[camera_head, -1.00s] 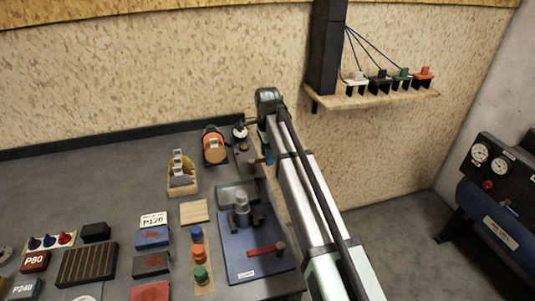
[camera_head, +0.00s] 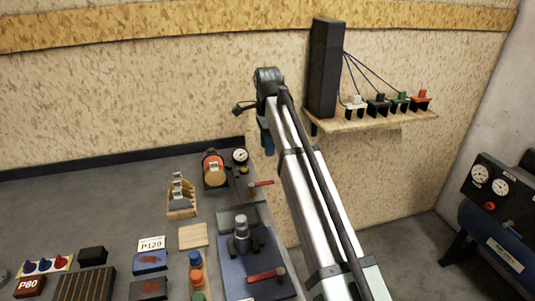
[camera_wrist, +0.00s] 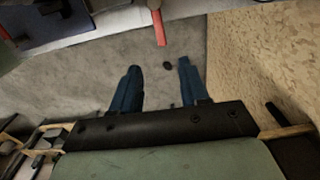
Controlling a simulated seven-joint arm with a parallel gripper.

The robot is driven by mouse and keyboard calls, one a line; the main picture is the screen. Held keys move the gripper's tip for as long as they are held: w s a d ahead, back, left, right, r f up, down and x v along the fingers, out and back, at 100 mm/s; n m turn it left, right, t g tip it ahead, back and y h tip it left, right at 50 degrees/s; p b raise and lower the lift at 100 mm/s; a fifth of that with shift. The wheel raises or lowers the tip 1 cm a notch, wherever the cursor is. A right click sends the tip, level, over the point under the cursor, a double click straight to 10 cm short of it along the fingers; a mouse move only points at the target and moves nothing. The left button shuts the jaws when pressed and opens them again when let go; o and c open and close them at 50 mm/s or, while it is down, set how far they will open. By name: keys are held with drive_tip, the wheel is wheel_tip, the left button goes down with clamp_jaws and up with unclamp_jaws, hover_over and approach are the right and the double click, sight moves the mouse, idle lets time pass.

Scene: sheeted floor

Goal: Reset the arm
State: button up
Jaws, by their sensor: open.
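My arm reaches up from the lower right in the head view, and its wrist stands in front of the wall beside the bench's right edge. My gripper (camera_head: 267,142) hangs from the wrist with its blue fingers pointing down. In the wrist view my gripper (camera_wrist: 157,78) shows two dark blue fingers spread apart with nothing between them. Beneath them is grey floor. The fingers touch nothing that I can see.
A blue compressor (camera_head: 490,235) stands far right. Floor between is clear.

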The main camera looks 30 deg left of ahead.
drive_tip(key=shift+r, duration=0.35)
idle(0.3)
drive_tip(key=w+d+f+n+g, duration=0.1)
drive_tip(key=d+f, duration=0.7)
drive_tip(key=f, duration=0.4)
drive_tip(key=d+f+n+h, duration=0.1)
drive_tip(key=d+f, duration=0.7)
drive_tip(key=f, duration=0.4)
drive_tip(key=w+d+f+n+g, duration=0.1)
drive_tip(key=d+f, duration=0.6)
drive_tip(key=f, duration=0.5)
drive_tip(key=s+d+f+n+g, duration=0.1)
drive_tip(key=s+d+f, duration=0.4)
drive_tip(key=d+f, duration=0.5)
drive_tip(key=s+d+f+n+g, duration=0.2)
drive_tip(key=s+d+f+n, duration=0.1)
drive_tip(key=s+d+f, duration=1.2)
drive_tip(key=s+d, duration=0.2)
drive_tip(key=s, duration=0.4)
drive_tip(key=s+d+f+n+g, duration=0.1)
drive_tip(key=s+d+f, duration=0.1)
drive_tip(key=s, duration=0.5)
drive_tip(key=s+d+f+n+y, duration=0.1)
drive_tip(key=s+d+f, duration=0.1)
drive_tip(key=s, duration=0.6)
drive_tip(key=shift+d+g, duration=0.4)
drive_tip(key=shift+d, duration=0.4)
